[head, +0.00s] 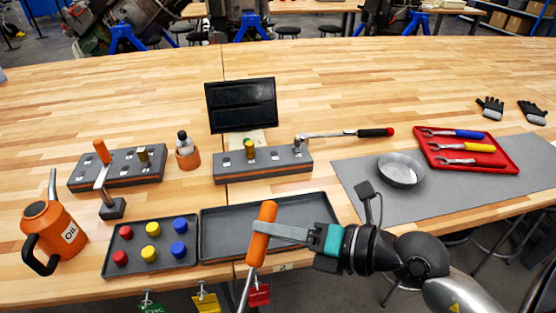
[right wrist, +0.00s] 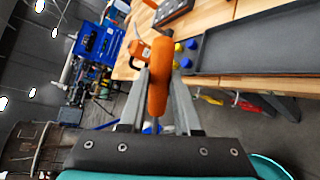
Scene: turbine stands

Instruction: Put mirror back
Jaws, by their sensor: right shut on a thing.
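My right gripper (head: 268,232) is shut on an orange-handled tool (head: 266,213), which I take to be the mirror. It is held at the table's front edge, in front of the long grey tray. Its handle leans slightly, and a thin metal rod runs down from it past the edge. The mirror's head is out of the frame. In the right wrist view the orange handle (right wrist: 159,78) sits between the two fingers. My left gripper is not in view.
Two grey slotted racks (head: 228,172) (head: 82,178) stand behind the trays; the left one has another orange-handled tool (head: 101,151). The long tray (head: 222,228) is empty. An oil can (head: 50,228), a capped tray (head: 135,268), a black panel (head: 241,105) and a red wrench tray (head: 505,160) surround them.

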